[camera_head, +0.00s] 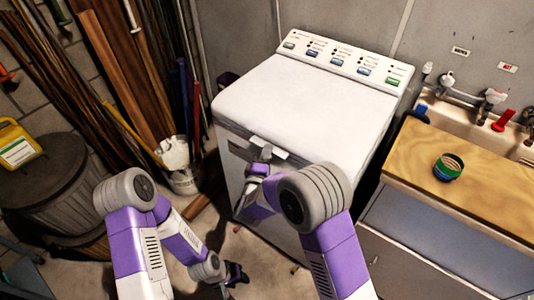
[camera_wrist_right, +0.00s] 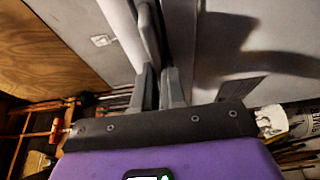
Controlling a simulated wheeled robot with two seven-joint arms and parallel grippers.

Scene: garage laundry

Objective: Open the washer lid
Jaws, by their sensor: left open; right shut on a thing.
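The white washer (camera_head: 232,165) stands in the middle of the head view, its control panel (camera_head: 340,58) along the back. Its wide white lid (camera_head: 305,105) looks down, lying flat or nearly so on top. A small pale handle (camera_head: 282,154) juts from the lid's front edge. My right gripper (camera_head: 265,155) is at this handle and shut on it. The right wrist view shows its fingers (camera_wrist_right: 158,78) close together against the pale washer; the contact itself is partly hidden. My left gripper (camera_head: 237,274) is open, empty and low near the floor, in front of the washer.
A wooden counter (camera_head: 462,150) with a tape roll (camera_head: 448,167) and a sink (camera_head: 470,118) stands close on the right. A bucket (camera_head: 184,181), leaning boards (camera_head: 120,60) and a dark lidded bin (camera_head: 50,180) crowd the left. The lid's top is clear.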

